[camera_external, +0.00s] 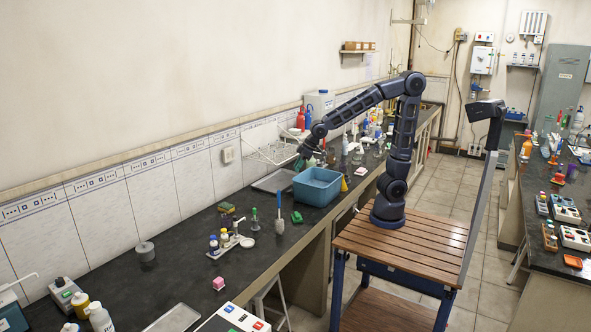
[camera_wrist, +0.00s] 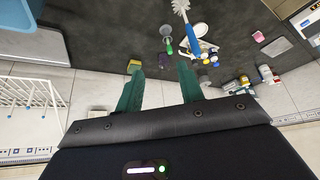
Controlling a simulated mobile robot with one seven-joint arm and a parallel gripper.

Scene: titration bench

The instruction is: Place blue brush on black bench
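The blue brush (camera_external: 280,225) is on the black bench (camera_external: 183,272), near its front edge and left of the blue basin. In the wrist view the brush (camera_wrist: 192,38) has white bristles and a blue handle and is at the top, beyond the fingertips. I cannot tell whether it lies flat or is propped up. My gripper (camera_external: 299,164) is above the back of the bench, by the left side of the blue basin and well apart from the brush. In the wrist view its green fingers (camera_wrist: 160,68) are spread with nothing between them.
The blue basin (camera_external: 317,188) stands right of the brush. A wire rack (camera_external: 268,150) hangs on the wall.

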